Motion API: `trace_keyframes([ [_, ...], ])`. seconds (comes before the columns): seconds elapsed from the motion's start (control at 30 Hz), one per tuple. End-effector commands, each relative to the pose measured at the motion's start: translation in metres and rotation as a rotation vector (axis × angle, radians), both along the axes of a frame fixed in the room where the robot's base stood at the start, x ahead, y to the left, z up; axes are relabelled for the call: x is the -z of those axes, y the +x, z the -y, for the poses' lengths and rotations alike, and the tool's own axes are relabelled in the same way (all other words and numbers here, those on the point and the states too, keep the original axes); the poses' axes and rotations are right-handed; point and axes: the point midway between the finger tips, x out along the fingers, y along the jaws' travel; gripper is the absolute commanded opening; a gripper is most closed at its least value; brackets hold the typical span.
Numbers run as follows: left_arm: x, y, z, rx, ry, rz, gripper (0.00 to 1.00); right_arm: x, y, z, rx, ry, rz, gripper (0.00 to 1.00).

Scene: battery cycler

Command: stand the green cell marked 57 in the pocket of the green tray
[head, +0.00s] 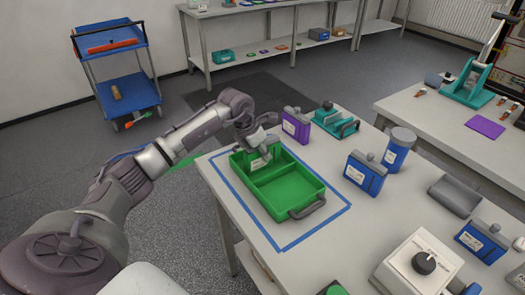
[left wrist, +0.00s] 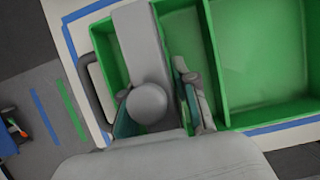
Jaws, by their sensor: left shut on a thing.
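The green tray (head: 291,205) lies on the table, with a dark handle on its front right side and a divider between compartments. My left gripper (head: 262,147) is over its back left part, shut on a green cell (head: 257,162) with a pale label; the number is not legible. The cell looks upright, its lower part within the tray's back compartment; whether it touches the floor I cannot tell. In the left wrist view, the cell's grey cap and round knob (left wrist: 150,103) show between the fingers, and the tray (left wrist: 262,60) lies below. My right gripper is not in view.
Blue tape (head: 318,232) frames the tray. A purple cell (head: 295,126), a teal fixture (head: 335,122), a blue cell (head: 364,176) and a blue cylinder (head: 398,150) stand to the right. A white dial box (head: 415,268) stands at the front right.

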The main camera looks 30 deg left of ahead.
Motion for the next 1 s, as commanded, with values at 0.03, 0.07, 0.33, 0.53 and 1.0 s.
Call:
trace_keyframes([
  [0.03,-0.001,0.001,0.000,0.000,-0.001,0.005,0.00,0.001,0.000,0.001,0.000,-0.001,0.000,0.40],
  [0.07,0.002,0.000,0.000,0.000,0.000,0.000,0.30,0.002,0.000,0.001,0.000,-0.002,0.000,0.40],
  [0.33,0.001,0.000,0.000,0.000,0.000,0.000,0.54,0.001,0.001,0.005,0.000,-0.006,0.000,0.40],
  [0.53,-0.002,0.000,0.000,0.000,0.000,0.001,0.54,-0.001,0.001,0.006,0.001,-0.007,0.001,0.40],
  [1.0,-0.078,-0.029,-0.013,-0.001,0.003,0.004,0.54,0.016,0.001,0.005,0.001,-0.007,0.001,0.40],
])
